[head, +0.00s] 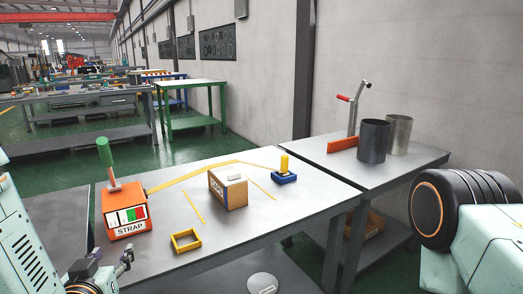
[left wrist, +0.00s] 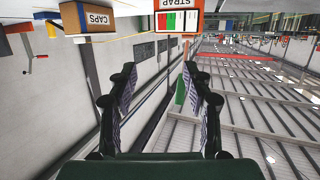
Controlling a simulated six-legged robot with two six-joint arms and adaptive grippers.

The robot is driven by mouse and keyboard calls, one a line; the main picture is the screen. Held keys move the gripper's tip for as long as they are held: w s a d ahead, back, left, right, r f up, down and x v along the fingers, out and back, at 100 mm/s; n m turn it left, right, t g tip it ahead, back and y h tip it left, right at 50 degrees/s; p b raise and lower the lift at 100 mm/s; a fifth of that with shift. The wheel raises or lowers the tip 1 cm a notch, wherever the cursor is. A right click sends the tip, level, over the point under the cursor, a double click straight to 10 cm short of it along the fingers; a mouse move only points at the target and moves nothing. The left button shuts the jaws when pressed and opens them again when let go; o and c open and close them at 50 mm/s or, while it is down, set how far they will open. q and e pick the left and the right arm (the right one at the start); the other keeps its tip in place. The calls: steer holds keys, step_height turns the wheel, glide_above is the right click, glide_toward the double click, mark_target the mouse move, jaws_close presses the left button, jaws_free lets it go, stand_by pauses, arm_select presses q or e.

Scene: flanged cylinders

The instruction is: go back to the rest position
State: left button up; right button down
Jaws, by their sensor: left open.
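My left gripper (head: 112,270) shows at the lower left of the head view, in front of the near table, left of the yellow frame. In the left wrist view its two fingers (left wrist: 160,95) are spread wide with nothing between them, so it is open and empty. The view beyond the fingers shows wall and ceiling, upside down. My right gripper is not in view; only part of my right arm shows at the right edge of the head view.
The near table (head: 215,238) holds an orange STRAP box (head: 124,211), a CAPS box (head: 228,189), a yellow frame (head: 186,241) and a blue base with yellow post (head: 285,178). Two grey cylinders (head: 373,142) stand on the right table (head: 350,170).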

arm_select(q)
steer(key=s+d+f+m+g+h, duration=0.1)
steer(key=s+d+f+g+h, duration=0.2)
steer(key=s+f, duration=0.45)
steer(key=s+d+f+g, duration=0.2)
steer(key=s+f+g, duration=0.3)
steer(key=f, duration=0.6)
steer(key=s+d+f+g, duration=0.1)
steer(key=s+f+g, duration=0.2)
steer(key=s, duration=0.6)
steer(key=s+d+f+m+g, duration=0.1)
steer(key=s+f+g, duration=0.2)
steer(key=s+f, duration=0.3)
steer(key=s, duration=0.3)
steer(key=shift+s+f+g, duration=0.15)
steer(key=shift+s+g, duration=0.1)
steer(key=shift+g, duration=0.15)
steer(key=shift+s+a, duration=0.1)
